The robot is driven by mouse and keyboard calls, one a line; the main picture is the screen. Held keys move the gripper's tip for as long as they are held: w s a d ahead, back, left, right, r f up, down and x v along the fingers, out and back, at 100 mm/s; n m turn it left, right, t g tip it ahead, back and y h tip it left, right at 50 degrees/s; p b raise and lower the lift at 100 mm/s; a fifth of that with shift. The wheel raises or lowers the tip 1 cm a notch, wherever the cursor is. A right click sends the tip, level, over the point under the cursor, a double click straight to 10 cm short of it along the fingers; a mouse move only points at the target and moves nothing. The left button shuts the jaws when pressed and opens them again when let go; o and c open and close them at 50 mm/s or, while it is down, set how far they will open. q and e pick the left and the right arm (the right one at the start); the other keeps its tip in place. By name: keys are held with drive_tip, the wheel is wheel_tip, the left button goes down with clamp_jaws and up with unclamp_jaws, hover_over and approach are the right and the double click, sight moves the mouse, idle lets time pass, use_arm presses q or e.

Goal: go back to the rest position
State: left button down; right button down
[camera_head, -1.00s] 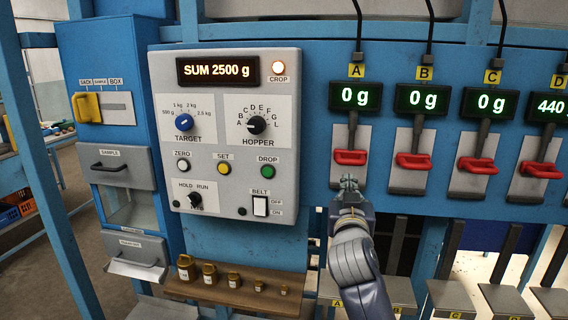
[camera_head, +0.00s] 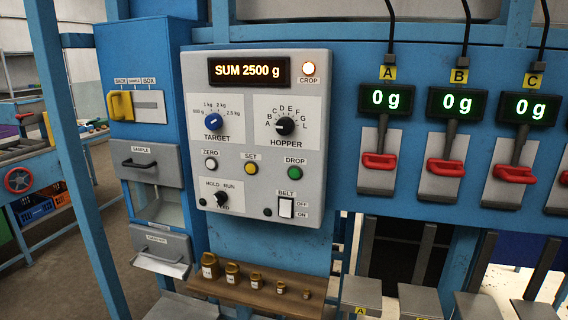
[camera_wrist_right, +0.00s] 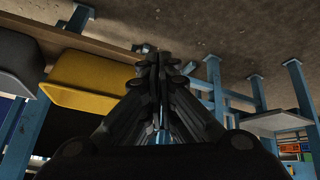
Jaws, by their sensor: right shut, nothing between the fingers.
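My right gripper (camera_wrist_right: 160,72) shows in the right wrist view with its fingers together and nothing between them. It is out of the head view now. My left gripper is in no view now. The grey control panel (camera_head: 255,185) stands in the middle of the head view, its display (camera_head: 249,71) reading SUM 2500 g.
Red hopper handles (camera_head: 379,161) hang under displays reading 0 g at the right. A wooden shelf (camera_head: 255,296) with several small brass weights juts out below the panel. A yellow bin (camera_wrist_right: 85,82) is left of the gripper in the wrist view. A blue post (camera_head: 68,150) stands at the left.

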drive_tip(key=s+d+f+g, duration=0.1)
drive_tip(key=s+f, duration=0.4)
drive_tip(key=s, duration=0.7)
drive_tip(key=s+d+f+g, duration=0.1)
drive_tip(key=s+f+g, duration=0.2)
drive_tip(key=s, duration=1)
drive_tip(key=s+d+f+g, duration=0.1)
drive_tip(key=s+f, duration=0.6)
drive_tip(key=s, duration=0.6)
drive_tip(key=shift+d+f+g, duration=0.3)
drive_tip(key=shift+d+g, duration=0.1)
